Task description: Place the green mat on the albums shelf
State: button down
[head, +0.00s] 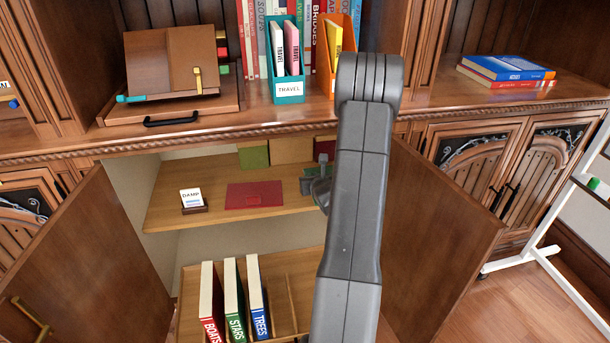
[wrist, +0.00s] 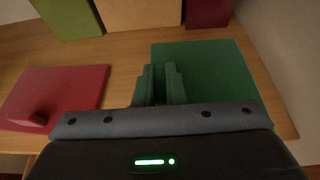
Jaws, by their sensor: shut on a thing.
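The green mat (wrist: 222,72) lies flat, or nearly so, at the right of the cabinet's upper shelf (head: 235,213). In the head view only a small part of the mat (head: 305,186) shows beside my arm. My gripper (wrist: 160,82) is shut on the mat near its left front part; the exact grip is hard to see. In the head view my gripper (head: 320,184) is mostly hidden behind my arm. I see no sign naming the albums shelf. Green, tan and dark red blocks or albums (wrist: 140,12) stand along the back of the upper shelf.
A red mat (head: 255,195) with a raised tab and a "DAMP" card (head: 191,198) lie to the left. Below, upright books (head: 233,300) stand in a wooden rack. Open cabinet doors (head: 95,265) flank the opening. A side wall (wrist: 285,50) stands close right of the green mat.

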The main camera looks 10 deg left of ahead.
jog(key=w+a, duration=0.1)
jog(key=w, duration=0.1)
jog(key=w+a, duration=0.1)
jog(key=w, duration=0.3)
jog(key=shift+w+a, duration=0.3)
jog(key=shift+a, duration=0.1)
jog(key=shift+f+b, duration=0.7)
jog(key=shift+f, duration=1.05)
jog(key=shift+f, duration=0.15)
jog(key=c, duration=1.5)
grip_release()
jog(key=shift+r, duration=0.25)
jog(key=p+v, duration=0.1)
jog(key=v, duration=1.1)
